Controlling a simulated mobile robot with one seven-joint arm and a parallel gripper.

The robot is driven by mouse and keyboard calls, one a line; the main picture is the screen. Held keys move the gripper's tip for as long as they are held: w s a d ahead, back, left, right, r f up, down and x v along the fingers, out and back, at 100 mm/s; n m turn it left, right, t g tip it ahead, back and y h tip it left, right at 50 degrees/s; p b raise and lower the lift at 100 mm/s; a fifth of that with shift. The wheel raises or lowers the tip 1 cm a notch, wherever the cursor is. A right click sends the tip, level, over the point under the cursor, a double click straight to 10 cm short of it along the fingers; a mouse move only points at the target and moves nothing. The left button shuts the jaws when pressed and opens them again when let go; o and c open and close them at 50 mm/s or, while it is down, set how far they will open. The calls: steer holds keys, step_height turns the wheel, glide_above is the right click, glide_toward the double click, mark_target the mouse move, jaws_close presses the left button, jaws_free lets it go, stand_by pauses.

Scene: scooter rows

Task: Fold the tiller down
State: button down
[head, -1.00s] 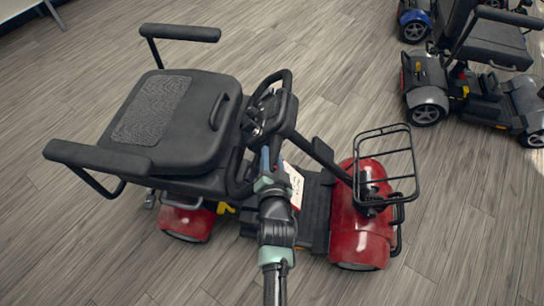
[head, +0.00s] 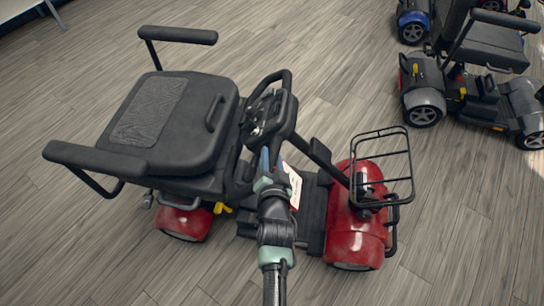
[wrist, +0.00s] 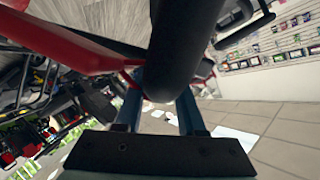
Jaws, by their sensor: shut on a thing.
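The red scooter stands in the middle of the head view, its front cover (head: 355,237) at the right. Its black tiller (head: 322,153) slopes from the front cover up and left to the handlebar. The handlebar loop (head: 280,77) and console lie low beside the front edge of the black seat (head: 185,122). My gripper (head: 268,158) is at the near lower side of the handlebar. In the wrist view, a thick black bar (wrist: 187,45) passes between the blue fingers of my gripper (wrist: 160,105), which is shut on it. The exact contact is partly hidden.
A wire basket (head: 382,165) is at the front of the scooter. A white tag (head: 293,185) hangs beside my gripper. Armrests (head: 178,35) stick out around the seat. Another scooter (head: 425,100) stands upper right. Wooden floor is open around them.

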steer(key=shift+d+r, duration=0.5)
steer(key=shift+d, duration=0.15)
steer(key=shift+a, duration=0.1)
steer(key=c, duration=0.5)
jaws_free()
steer(key=shift+a+f, duration=0.1)
steer(key=shift+s, duration=0.2)
steer(key=v, duration=1.2)
steer(key=shift+s, duration=0.3)
